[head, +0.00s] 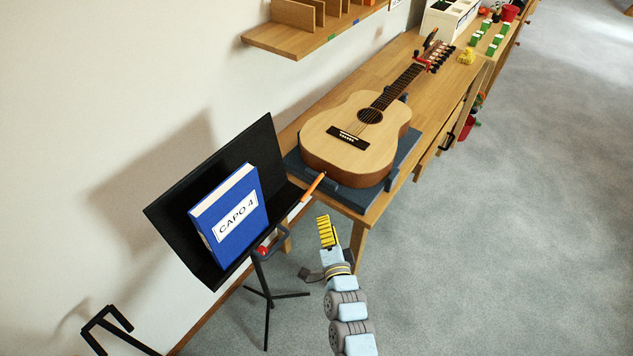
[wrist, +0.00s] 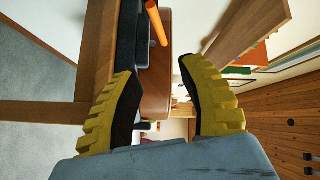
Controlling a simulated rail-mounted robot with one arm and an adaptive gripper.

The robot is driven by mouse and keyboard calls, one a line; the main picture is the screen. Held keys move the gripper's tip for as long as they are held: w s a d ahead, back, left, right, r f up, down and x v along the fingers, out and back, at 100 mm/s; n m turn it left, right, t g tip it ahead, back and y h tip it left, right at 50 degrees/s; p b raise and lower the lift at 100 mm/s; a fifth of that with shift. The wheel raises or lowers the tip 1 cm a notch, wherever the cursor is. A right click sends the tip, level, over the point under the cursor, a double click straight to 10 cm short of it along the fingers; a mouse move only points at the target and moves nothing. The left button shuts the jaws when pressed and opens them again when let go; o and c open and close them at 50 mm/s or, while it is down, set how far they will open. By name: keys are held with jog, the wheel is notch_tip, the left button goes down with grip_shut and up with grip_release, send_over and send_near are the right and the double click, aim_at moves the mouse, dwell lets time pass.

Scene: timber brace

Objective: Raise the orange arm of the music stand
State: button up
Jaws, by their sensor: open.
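The black music stand (head: 160,211) stands at the left in the head view, with a blue book labelled "CAPO 4" (head: 233,215) on its desk. Its orange arm (head: 313,186) sticks out from the desk's right side and slants up to the right. The orange arm also shows in the wrist view (wrist: 156,22), at the top, beyond my fingertips. My gripper (head: 326,228) is to the right of the stand, a little below the orange arm in the picture. In the wrist view my gripper (wrist: 156,68) has its yellow fingers apart with nothing between them.
An acoustic guitar (head: 360,138) lies on a dark blue pad (head: 408,160) on the wooden bench (head: 440,127) behind the stand. A wooden shelf (head: 290,42) is on the wall. Open grey floor (head: 520,230) lies to the right.

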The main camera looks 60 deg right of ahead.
aim_at(317, 181)
jog(key=b+x, duration=0.1)
jog(key=x, duration=1.4)
jog(key=shift+w+d, duration=0.1)
jog(key=shift+r, duration=0.1)
grip_shut()
